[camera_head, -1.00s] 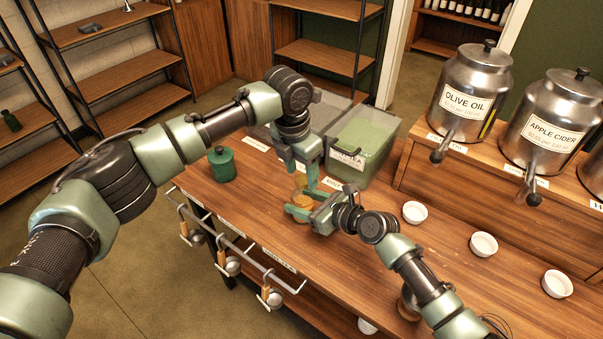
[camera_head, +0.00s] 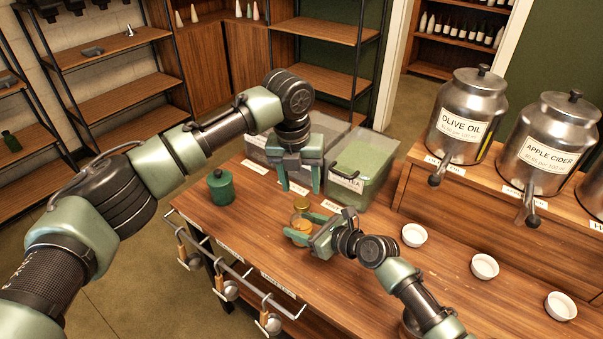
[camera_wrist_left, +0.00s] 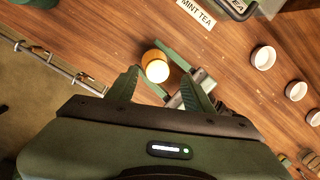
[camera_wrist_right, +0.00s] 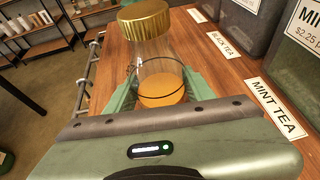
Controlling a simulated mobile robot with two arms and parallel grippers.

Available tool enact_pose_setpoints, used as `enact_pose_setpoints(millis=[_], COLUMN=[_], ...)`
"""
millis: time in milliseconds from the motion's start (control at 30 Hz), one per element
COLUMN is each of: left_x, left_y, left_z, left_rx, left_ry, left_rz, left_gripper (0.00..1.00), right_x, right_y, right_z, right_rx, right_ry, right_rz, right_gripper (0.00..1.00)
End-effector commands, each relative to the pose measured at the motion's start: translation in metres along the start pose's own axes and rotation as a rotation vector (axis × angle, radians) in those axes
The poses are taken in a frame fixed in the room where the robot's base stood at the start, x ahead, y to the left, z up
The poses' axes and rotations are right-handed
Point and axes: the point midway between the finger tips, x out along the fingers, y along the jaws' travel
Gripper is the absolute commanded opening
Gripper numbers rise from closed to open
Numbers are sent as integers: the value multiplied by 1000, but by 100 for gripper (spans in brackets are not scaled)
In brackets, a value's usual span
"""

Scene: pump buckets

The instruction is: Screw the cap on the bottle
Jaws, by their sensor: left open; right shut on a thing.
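The glass bottle (camera_head: 301,225) with orange contents stands upright on the wooden counter. It fills the middle of the right wrist view (camera_wrist_right: 162,88). The ribbed gold cap (camera_wrist_right: 145,20) sits on the bottle's mouth; how tightly it is screwed I cannot tell. The cap also shows from above in the left wrist view (camera_wrist_left: 155,66). My right gripper (camera_head: 302,227) is shut around the bottle's body, low down. My left gripper (camera_head: 300,183) is open and empty, pointing down above the cap, apart from it.
A green canister (camera_head: 221,187) stands left of the bottle. Bins (camera_head: 361,172) with labels stand behind. Small white bowls (camera_head: 414,235) sit to the right, before the metal dispensers (camera_head: 467,115). Ladles (camera_head: 228,291) hang on a rail at the front edge. The counter around the bottle is mostly clear.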

Motion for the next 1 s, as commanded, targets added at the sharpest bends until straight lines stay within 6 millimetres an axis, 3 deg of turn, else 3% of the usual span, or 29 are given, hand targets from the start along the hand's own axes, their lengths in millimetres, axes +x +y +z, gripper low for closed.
enact_pose_setpoints(millis=[1000], left_x=[-14], left_y=[-2], left_z=[5], left_rx=[-2411], left_ry=[-27], left_rz=[84], left_gripper=[52], right_x=[0], right_y=[0], right_z=[0], right_rx=[0], right_ry=[1], right_rz=[0], right_gripper=[0])
